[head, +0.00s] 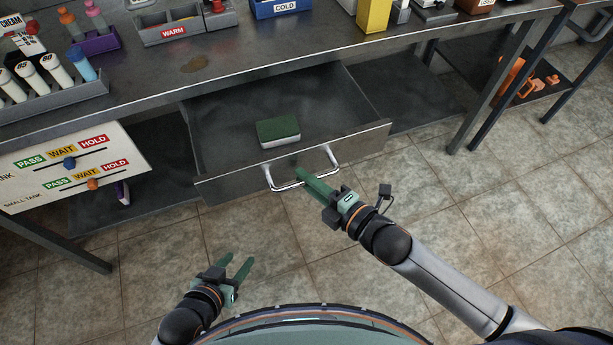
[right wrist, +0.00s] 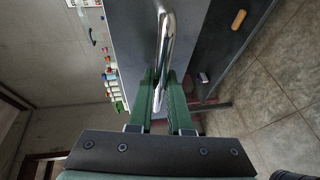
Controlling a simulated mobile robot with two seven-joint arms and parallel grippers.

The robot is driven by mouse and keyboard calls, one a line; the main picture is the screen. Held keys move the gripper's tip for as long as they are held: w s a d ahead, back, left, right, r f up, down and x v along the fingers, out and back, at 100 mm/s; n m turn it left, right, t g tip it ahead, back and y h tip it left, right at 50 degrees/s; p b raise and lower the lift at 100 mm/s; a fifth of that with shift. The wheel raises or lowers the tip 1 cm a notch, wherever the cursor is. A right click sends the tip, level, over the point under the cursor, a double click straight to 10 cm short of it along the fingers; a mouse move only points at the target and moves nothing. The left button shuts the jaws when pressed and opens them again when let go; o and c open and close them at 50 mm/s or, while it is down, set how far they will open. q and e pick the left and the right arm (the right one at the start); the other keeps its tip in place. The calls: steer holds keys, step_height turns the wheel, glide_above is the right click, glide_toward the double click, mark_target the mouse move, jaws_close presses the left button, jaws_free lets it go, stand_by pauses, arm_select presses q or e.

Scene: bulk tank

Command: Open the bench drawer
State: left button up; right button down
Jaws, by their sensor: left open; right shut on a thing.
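The bench drawer (head: 222,180) stands pulled out from under the metal bench, with its inside showing in the head view. A green and white sponge-like block (head: 278,131) lies in it. A chrome bar handle (head: 334,158) is on the drawer front. My right gripper (head: 306,177) is shut on the handle; the right wrist view shows the handle bar (right wrist: 164,45) between the green fingers (right wrist: 160,95). My left gripper (head: 237,265) is open and empty, low in front of the bench and apart from the drawer.
The bench top (head: 260,62) holds bottle racks, a WARM tray (head: 172,30) and a blue COLD bin (head: 275,6). A PASS/WAIT/HOLD slider board (head: 70,168) is left of the drawer. A lower shelf (head: 410,92) lies beneath. The tiled floor (head: 480,190) in front is clear.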

steer(key=c, duration=1.2)
jaws_free()
steer(key=shift+c, duration=0.2)
steer(key=o, duration=0.4)
steer(key=v, duration=1.2)
steer(key=shift+s+d+p, duration=0.2)
steer(key=shift+p, duration=0.2)
